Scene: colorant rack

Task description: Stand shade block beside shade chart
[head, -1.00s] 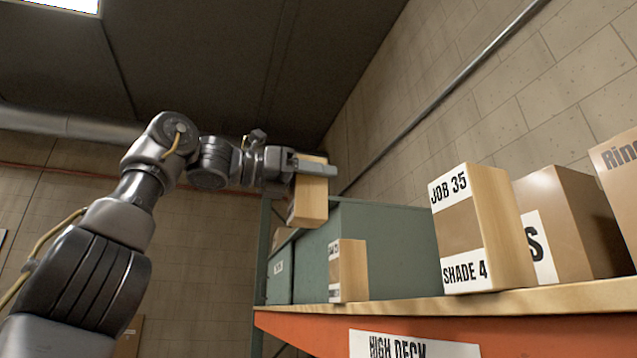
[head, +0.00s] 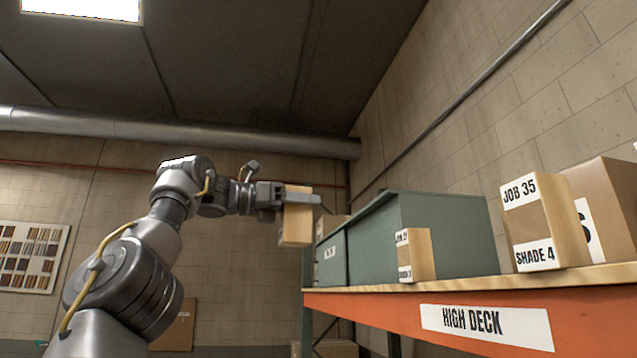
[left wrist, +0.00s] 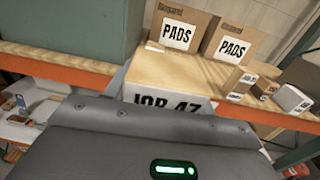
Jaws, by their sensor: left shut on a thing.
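My left gripper (head: 300,198) is shut on a pale wooden block (head: 294,228), held in the air left of the high shelf's end. In the left wrist view the held block (left wrist: 185,72) shows its pale top and a white label reading "JOB" with a partly hidden number. A board with rows of brown and dark swatches, seemingly the shade chart (head: 30,256), hangs on the back wall at far left, well apart from the block. My right gripper is not in view.
The orange-edged shelf (head: 390,306) is marked "HIGH DECK". On it stand a green cabinet (head: 450,230), a small labelled block (head: 418,255), a "JOB 35 SHADE 4" block (head: 540,222) and cardboard boxes (head: 605,205). A carton (head: 175,328) shows low by the back wall.

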